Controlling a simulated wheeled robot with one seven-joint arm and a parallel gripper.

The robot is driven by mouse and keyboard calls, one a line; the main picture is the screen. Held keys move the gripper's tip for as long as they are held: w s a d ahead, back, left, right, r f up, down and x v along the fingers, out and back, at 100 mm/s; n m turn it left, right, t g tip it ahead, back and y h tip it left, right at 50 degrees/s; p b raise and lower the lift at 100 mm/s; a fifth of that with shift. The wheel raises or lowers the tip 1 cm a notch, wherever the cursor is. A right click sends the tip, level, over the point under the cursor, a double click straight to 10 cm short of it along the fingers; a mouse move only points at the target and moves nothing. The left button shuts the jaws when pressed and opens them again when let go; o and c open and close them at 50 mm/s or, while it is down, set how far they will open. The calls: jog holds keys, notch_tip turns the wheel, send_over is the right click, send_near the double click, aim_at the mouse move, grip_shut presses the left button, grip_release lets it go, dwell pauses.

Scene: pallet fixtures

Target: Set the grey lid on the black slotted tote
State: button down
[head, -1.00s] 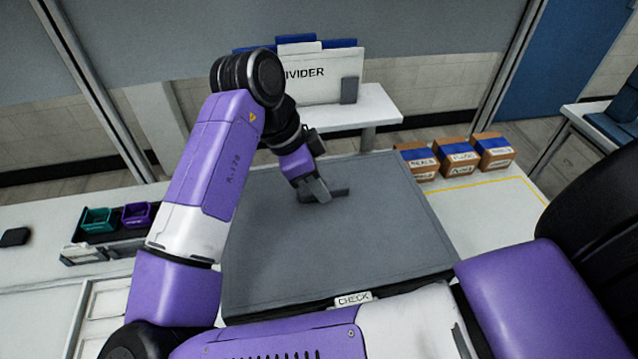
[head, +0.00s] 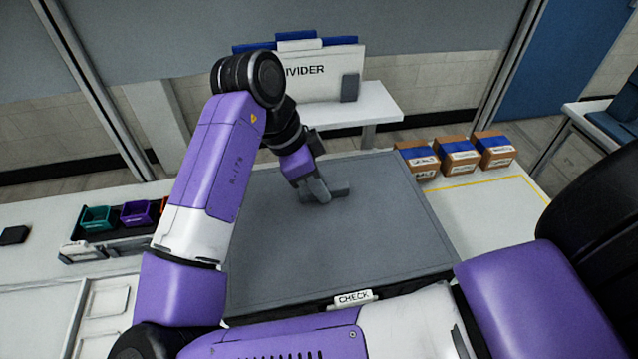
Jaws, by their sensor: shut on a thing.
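The grey lid (head: 350,250) is a large flat panel in the middle of the head view, with a small raised dark handle (head: 340,192) near its centre. My gripper (head: 318,193) is shut on that handle. The black tote (head: 316,311) shows only as a dark strip below the lid's near edge, with a white CHECK label (head: 354,297) there. The lid covers the rest of the tote, and my own arm hides part of the near side. I cannot tell whether the lid is seated on the rim or slightly above it.
Several small brown boxes with blue tops (head: 457,157) stand to the right behind the lid, by a yellow line. A rack with teal and purple bins (head: 98,218) stands at the left. A DIVIDER panel (head: 325,78) stands on a white table behind.

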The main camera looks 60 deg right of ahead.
jog(key=shift+f, duration=0.25)
dwell(0.4)
jog(key=c, duration=1.3)
grip_release()
jog(key=shift+o, duration=0.2)
jog(key=shift+r, duration=0.1)
jog(key=b+v, duration=0.1)
jog(key=v, duration=0.6)
jog(key=shift+w+a+r, duration=0.1)
jog(key=shift+w+r, duration=0.05)
jog(key=shift+r, duration=0.1)
